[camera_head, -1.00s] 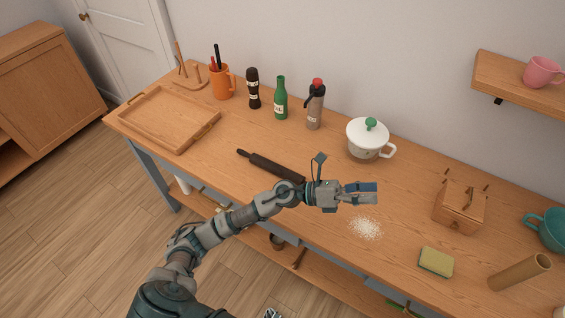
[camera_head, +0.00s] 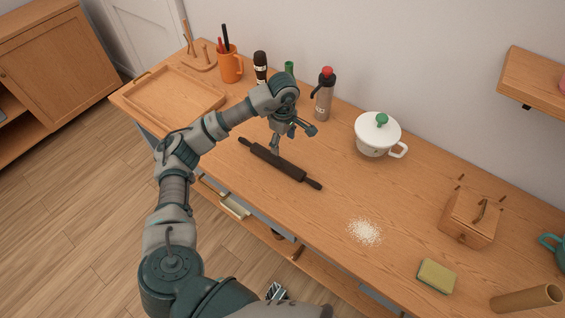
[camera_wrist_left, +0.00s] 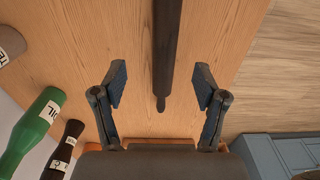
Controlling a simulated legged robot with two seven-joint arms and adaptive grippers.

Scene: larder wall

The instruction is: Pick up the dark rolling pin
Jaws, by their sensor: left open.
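The dark rolling pin (camera_head: 278,164) lies on the wooden counter (camera_head: 330,205), slanting from upper left to lower right. My left gripper (camera_head: 294,138) is above and just behind the pin in the head view, pointing down. In the left wrist view my open left gripper (camera_wrist_left: 160,90) has one finger on each side of the pin (camera_wrist_left: 167,45), apart from it. The pin's handle end shows between the fingertips there. My right gripper is not in view.
A green bottle (camera_wrist_left: 35,125) and a dark bottle (camera_wrist_left: 65,150) stand near the gripper. A wooden tray (camera_head: 172,103) is left. White powder (camera_head: 364,232) and a sponge (camera_head: 436,276) lie right.

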